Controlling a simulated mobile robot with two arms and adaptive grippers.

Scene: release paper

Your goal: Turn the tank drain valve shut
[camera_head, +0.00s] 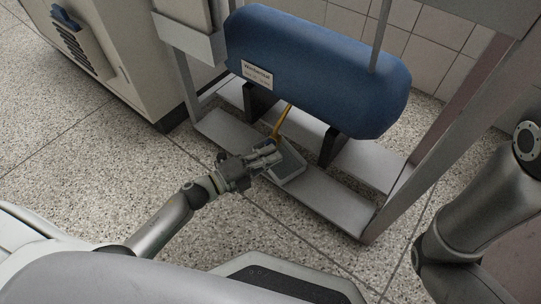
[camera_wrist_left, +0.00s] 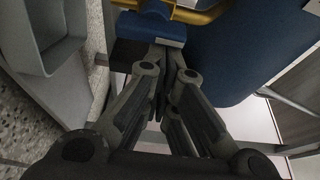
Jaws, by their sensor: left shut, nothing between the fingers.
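The blue tank (camera_head: 315,70) lies on its side in a grey frame and bears a small label. A thin yellow part (camera_head: 284,121), seemingly at the drain valve, slants down below the tank. In the left wrist view a yellow bar (camera_wrist_left: 208,15) and a blue piece (camera_wrist_left: 152,29) show ahead of the fingers. I cannot tell how far the valve is turned. My left gripper (camera_head: 276,153) is below the tank, near the yellow part's lower end. Its fingers (camera_wrist_left: 165,68) are shut and empty, close to the blue piece. My right gripper is out of the picture.
A grey tray (camera_head: 290,168) sits beneath the valve, close to my left gripper. The frame's lower rail (camera_head: 335,205) and dark tank supports (camera_head: 328,148) bound the room there. A beige cabinet (camera_head: 105,60) stands at the left. The speckled floor (camera_head: 285,225) in front is clear.

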